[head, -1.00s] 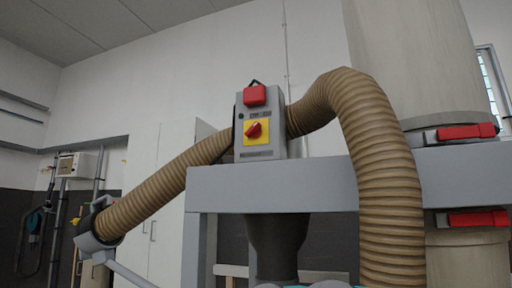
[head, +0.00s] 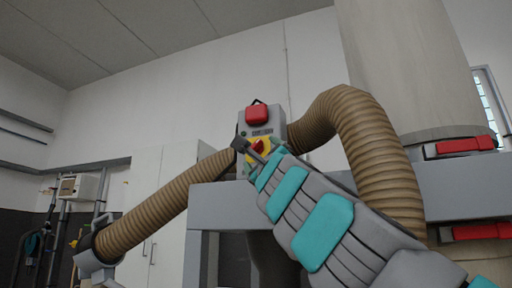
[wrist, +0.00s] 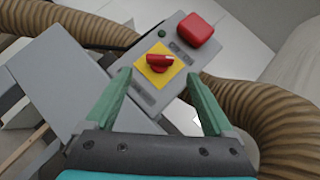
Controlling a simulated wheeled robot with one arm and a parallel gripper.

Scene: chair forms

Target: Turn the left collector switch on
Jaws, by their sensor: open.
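The collector's switch box (head: 273,123) is grey and sits on top of the grey frame, between the two hose runs. Its red rotary knob (wrist: 159,63) on a yellow plate (wrist: 153,77) shows in the wrist view, between and beyond my fingertips. A red cover (wrist: 195,29) and a small green button (wrist: 162,34) are above the knob. My gripper (wrist: 159,82) is open and empty, its green fingers on either side of the box's lower front. In the head view my gripper (head: 258,151) and arm hide the lower part of the box and plate.
A ribbed brown hose (head: 371,140) arches on the right and another hose (head: 165,205) runs down left. The grey frame beam (head: 222,205) lies below the box. A large pale cylinder (head: 405,65) with red latches stands at right.

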